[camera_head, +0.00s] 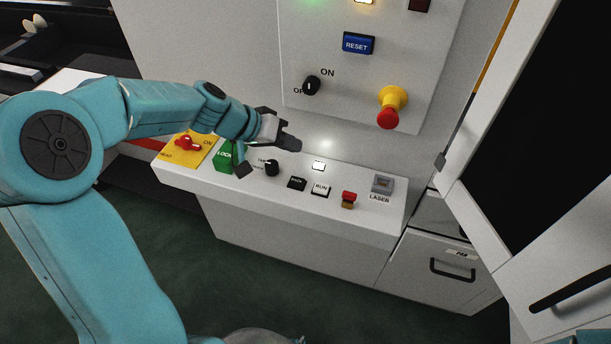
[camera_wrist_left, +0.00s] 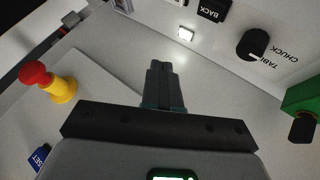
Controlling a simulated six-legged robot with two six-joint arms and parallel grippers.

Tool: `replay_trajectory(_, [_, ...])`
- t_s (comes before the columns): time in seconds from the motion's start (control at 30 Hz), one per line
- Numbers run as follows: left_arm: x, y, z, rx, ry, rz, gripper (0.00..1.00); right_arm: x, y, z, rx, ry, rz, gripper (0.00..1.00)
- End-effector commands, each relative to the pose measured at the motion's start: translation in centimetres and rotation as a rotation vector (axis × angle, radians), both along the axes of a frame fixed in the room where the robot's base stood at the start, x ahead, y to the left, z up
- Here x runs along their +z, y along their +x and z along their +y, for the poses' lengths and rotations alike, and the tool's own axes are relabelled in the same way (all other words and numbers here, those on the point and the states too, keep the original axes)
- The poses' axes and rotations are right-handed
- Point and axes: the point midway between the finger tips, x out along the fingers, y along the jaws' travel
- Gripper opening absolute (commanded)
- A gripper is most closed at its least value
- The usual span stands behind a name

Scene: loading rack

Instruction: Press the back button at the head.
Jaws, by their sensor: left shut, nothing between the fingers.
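The black BACK button (camera_head: 297,183) sits on the sloped top of the white control console, left of the white RUN button. It also shows at the top of the left wrist view (camera_wrist_left: 212,9), with its label upside down. My left gripper (camera_head: 293,144) is shut and empty. It hovers above the console's rear part, apart from the BACK button and behind it. In the left wrist view its closed fingers (camera_wrist_left: 162,70) point toward the panel, below and left of the button. My right gripper is not in view.
Near the button are a black knob (camera_head: 271,168), a small lit white button (camera_head: 319,166), the RUN button (camera_head: 320,190), a red button (camera_head: 348,199) and a green LOCK switch (camera_head: 224,157). A red-and-yellow stop button (camera_head: 391,105) juts from the upright panel behind. A white door stands at right.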

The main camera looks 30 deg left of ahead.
Motion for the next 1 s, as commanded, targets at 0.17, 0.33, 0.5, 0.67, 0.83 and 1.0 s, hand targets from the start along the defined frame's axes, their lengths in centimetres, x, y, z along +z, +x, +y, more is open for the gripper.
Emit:
replay_trajectory(0.17, [0.1,-0.3,0.2,0.000,0.000,-0.002,0.00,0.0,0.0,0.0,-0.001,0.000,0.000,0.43])
replay_trajectory(0.33, [0.1,-0.5,0.4,0.001,-0.001,-0.002,0.00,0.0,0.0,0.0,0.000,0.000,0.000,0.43])
replay_trajectory(0.5, [0.0,-0.5,0.4,0.000,-0.001,-0.001,0.00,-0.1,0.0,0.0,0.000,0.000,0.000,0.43])
replay_trajectory(0.67, [-0.8,-0.4,0.3,0.001,-0.001,-0.001,0.00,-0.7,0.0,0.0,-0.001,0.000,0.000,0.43])
replay_trajectory(0.83, [-2.6,-0.3,0.2,0.001,-0.001,-0.001,0.00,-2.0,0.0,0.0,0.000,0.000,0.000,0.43])
replay_trajectory(1.0, [-5.2,-0.2,0.1,0.000,-0.002,0.000,0.00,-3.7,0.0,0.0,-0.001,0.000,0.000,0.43])
